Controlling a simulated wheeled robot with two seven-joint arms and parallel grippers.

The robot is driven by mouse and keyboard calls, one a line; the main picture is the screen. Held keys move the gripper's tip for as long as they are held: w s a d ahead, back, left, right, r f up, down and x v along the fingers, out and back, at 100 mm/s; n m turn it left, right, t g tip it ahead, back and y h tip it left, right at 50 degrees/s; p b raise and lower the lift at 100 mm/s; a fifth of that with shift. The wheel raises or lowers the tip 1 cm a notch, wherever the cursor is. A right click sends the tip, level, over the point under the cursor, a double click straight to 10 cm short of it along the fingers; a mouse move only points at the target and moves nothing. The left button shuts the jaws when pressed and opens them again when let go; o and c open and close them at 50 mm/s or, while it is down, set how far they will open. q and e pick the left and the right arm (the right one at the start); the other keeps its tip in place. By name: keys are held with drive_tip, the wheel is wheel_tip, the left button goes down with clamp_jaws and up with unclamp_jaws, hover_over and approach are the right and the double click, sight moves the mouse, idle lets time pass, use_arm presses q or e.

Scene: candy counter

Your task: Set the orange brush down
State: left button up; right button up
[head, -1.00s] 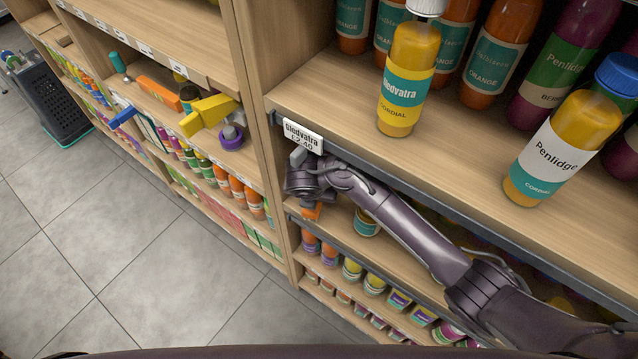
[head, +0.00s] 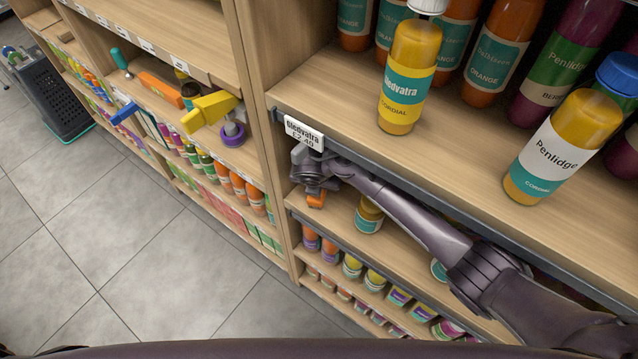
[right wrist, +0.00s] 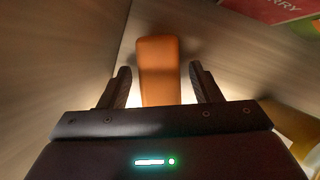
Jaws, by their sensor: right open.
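The orange brush shows in the head view (head: 316,200) as a small orange block just below my right gripper (head: 312,184), on the shelf below the bottle shelf. In the right wrist view the brush (right wrist: 159,70) is a plain orange bar lying against the wood, between the two dark fingers of the right gripper (right wrist: 160,85). The fingers stand open with a gap on each side of it. Most of the brush is hidden by the gripper in the head view. My left gripper is not in view.
A yellow bottle (head: 368,214) stands on the same shelf to the right of the gripper. The shelf edge with a price tag (head: 304,133) is just above the gripper. A wooden upright (head: 262,150) stands at left. Two cordial bottles stand on the upper shelf.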

drive_tip(key=shift+s+a+r, duration=0.1)
drive_tip(key=shift+r, duration=0.1)
drive_tip(key=s+a, duration=0.2)
drive_tip(key=s, duration=1)
drive_tip(key=shift+a+r+b, duration=0.35)
drive_tip(key=shift+b, duration=0.1)
